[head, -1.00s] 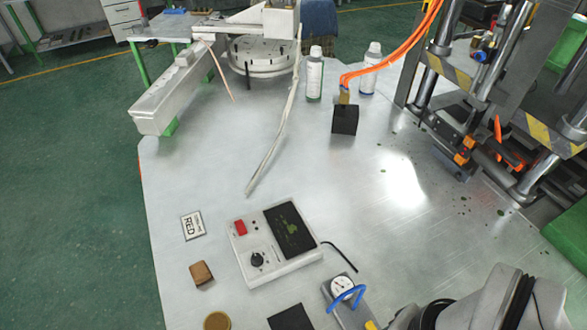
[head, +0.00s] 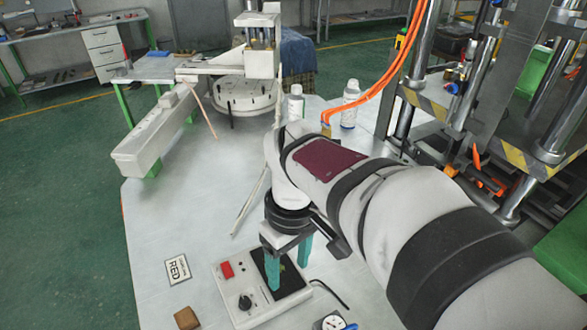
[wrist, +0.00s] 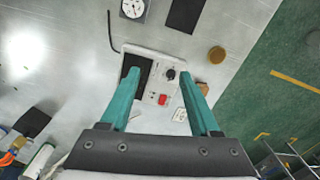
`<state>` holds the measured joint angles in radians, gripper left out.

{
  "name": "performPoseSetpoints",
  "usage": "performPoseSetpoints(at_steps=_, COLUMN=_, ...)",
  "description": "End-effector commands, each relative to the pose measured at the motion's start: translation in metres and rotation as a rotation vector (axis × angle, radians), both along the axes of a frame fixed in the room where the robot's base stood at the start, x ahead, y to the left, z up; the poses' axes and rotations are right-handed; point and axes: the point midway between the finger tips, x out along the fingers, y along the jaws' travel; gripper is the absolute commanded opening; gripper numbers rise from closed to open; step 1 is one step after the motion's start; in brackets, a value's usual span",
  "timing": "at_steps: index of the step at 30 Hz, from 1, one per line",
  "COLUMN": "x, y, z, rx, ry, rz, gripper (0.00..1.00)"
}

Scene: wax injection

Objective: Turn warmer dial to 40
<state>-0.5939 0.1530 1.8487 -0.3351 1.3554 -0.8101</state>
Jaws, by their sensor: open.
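The warmer (head: 240,297) is a white box with a dark plate, a red switch (head: 227,269) and a black dial (head: 245,302). In the wrist view the warmer (wrist: 148,97) lies beyond and between my fingers, with its dial (wrist: 170,74) left of the right fingertip. The dial's numbers are too small to read. My gripper (head: 288,274) has two teal fingers, open and empty, pointing down over the dark plate side of the warmer. It appears above the warmer, apart from the dial. The fingers also show wide apart in the wrist view (wrist: 160,80).
A card reading RED (head: 178,268) and a brown block (head: 186,318) lie left of the warmer. A gauge (head: 331,322) is at its front right. Two bottles (head: 349,105) and a press with orange hoses (head: 372,85) stand further back. The table's left side is mostly clear.

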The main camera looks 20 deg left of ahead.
Motion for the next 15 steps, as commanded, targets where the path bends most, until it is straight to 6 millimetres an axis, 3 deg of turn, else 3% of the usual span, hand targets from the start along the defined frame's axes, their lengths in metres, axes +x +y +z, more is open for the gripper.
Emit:
performPoseSetpoints(at_steps=1, x=0.006, y=0.039, z=-0.011, rx=-0.011, ry=-0.008, rz=0.196, gripper=0.63)
performPoseSetpoints(at_steps=3, x=0.008, y=0.078, z=-0.022, rx=-0.018, ry=-0.026, rz=0.41, gripper=0.63)
performPoseSetpoints(at_steps=5, x=0.008, y=0.099, z=-0.029, rx=-0.021, ry=-0.034, rz=0.519, gripper=0.63)
performPoseSetpoints(at_steps=10, x=0.007, y=0.108, z=-0.053, rx=-0.025, ry=-0.036, rz=0.578, gripper=0.63)
performPoseSetpoints(at_steps=15, x=0.006, y=0.106, z=-0.104, rx=-0.026, ry=-0.034, rz=0.574, gripper=0.63)
